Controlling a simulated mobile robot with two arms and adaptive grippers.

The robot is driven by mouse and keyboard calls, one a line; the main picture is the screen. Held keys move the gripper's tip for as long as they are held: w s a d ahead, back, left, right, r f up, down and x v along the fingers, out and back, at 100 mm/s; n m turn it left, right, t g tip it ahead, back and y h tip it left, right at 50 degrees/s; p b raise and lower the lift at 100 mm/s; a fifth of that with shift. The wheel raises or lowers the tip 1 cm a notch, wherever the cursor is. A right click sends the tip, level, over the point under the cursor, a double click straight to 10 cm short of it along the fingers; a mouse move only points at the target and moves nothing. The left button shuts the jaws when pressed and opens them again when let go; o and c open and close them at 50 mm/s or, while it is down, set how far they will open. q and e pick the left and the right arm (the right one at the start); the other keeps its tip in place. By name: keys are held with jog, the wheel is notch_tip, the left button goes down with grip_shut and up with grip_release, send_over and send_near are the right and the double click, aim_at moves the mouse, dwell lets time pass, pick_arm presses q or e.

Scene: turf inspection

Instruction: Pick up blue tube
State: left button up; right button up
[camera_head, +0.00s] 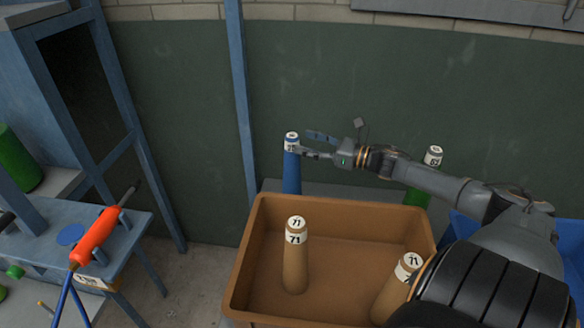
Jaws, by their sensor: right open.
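The blue tube (291,173) stands upright behind the brown bin, with a white numbered band at its top. Its lower end is hidden behind the bin's back rim. My right gripper (307,145) reaches in from the right with its fingers apart, pointing left at the tube's upper end. The fingertips are at or very near the tube's top right side; I cannot tell whether they touch it. My left gripper is not in view.
The brown bin (335,213) holds two tan tubes, one standing left (295,260) and one leaning right (392,295). A green tube (425,180) stands behind, right of my gripper. An orange tool (97,238) is over the blue bench (125,235) at left.

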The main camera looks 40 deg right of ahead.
aim_at(292, 140)
jog(key=shift+x, duration=2.6)
jog(key=shift+f, duration=0.2)
grip_shut()
